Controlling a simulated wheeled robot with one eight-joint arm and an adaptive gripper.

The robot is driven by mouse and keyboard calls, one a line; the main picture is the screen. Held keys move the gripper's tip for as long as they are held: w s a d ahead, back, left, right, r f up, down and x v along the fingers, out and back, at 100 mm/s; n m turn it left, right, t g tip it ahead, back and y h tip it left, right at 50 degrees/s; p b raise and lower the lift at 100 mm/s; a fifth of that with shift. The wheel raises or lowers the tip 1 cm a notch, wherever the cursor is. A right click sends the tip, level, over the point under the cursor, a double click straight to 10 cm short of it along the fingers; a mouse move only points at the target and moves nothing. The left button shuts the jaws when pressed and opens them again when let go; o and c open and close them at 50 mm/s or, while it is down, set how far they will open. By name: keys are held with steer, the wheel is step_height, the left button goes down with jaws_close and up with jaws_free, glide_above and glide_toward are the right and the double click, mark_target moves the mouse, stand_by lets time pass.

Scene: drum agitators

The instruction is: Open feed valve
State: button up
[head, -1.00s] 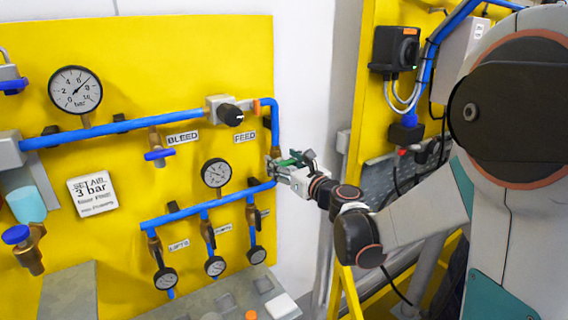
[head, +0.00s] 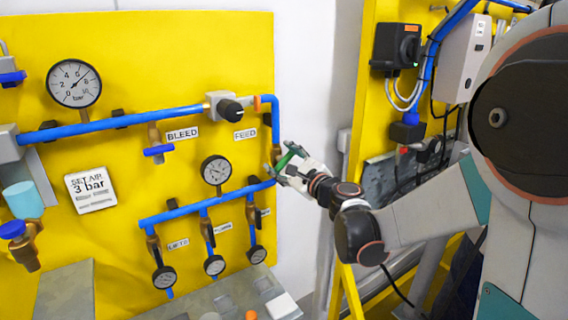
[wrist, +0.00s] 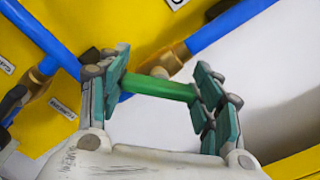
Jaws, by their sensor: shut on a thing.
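The feed valve's green handle (head: 288,158) is at the blue vertical pipe (head: 275,120) below the FEED label (head: 245,134). It slants up to the right in the head view. My gripper (head: 285,166) is shut on this handle. In the wrist view, the green handle (wrist: 160,88) spans the space between the teal finger pads of my gripper (wrist: 163,82). The brass valve body (wrist: 168,58) shows behind the handle. Part of the valve is hidden by my fingers in the head view.
The yellow panel carries a large bar gauge (head: 74,84), a blue BLEED handle (head: 159,150), a black regulator knob (head: 230,109) and a smaller gauge (head: 215,170). Several small gauges hang below. A yellow frame (head: 367,110) with a black switch (head: 396,48) stands to the right.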

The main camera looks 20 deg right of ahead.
steer(key=n+b, duration=0.1)
steer(key=n, duration=0.4)
steer(key=shift+a+f+n, duration=0.1)
steer(key=shift+f+n, duration=0.05)
steer(key=shift+n, duration=0.15)
steer(key=shift+f+n, duration=0.1)
steer(key=shift+n, duration=2.1)
steer(key=o, duration=1.1)
steer(key=v, duration=1.2)
steer(key=shift+s, duration=0.15)
